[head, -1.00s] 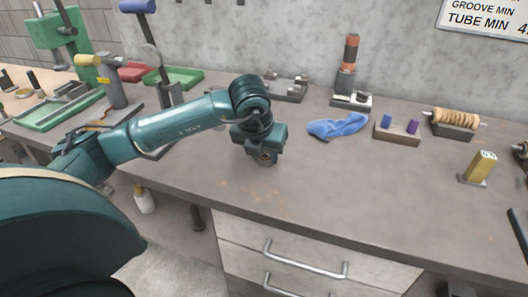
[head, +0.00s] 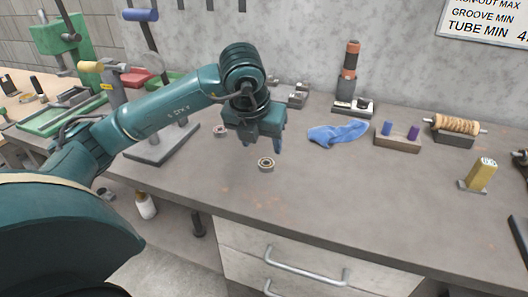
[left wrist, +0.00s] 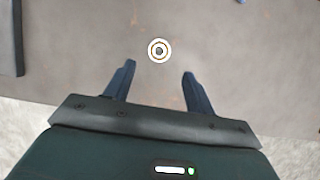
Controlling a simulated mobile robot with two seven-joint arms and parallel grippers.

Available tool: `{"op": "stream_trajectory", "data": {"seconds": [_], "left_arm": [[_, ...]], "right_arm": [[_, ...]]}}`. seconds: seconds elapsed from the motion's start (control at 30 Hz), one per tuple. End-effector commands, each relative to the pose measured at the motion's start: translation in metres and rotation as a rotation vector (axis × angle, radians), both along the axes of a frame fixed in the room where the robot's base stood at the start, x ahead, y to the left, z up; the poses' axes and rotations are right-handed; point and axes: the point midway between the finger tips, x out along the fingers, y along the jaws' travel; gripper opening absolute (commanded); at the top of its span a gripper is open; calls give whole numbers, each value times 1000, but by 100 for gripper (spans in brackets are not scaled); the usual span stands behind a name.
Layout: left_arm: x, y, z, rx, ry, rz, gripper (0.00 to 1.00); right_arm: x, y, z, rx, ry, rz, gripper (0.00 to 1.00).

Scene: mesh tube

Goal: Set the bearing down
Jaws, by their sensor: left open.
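A small ring-shaped bearing (head: 266,164) lies flat on the grey workbench (head: 330,195), in front of my left gripper. It also shows in the left wrist view (left wrist: 159,50), beyond the two fingertips and apart from them. My left gripper (head: 262,146) is open and empty, raised above the bench just behind the bearing. In the left wrist view its two fingers (left wrist: 157,80) stand wide apart with only bench between them. My right gripper is not in view.
Another small ring (head: 220,131) lies left of my gripper. A blue cloth (head: 338,132), a block with blue and purple pegs (head: 397,140), a wound spool (head: 457,126) and a brass block (head: 482,175) stand to the right. The bench front is clear.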

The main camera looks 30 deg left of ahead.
Motion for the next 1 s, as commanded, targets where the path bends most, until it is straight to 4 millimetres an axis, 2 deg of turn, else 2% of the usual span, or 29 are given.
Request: {"op": "stream_trajectory", "data": {"seconds": [0.1, 0.3, 1.0], "left_arm": [[-8, -2, 21, 1, -4, -1, 55], [-15, -3, 38, 1, 0, 0, 55], [-17, -4, 40, 1, 1, 0, 55]], "right_arm": [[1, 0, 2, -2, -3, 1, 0], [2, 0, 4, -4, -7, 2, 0], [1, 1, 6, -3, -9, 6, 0]]}}
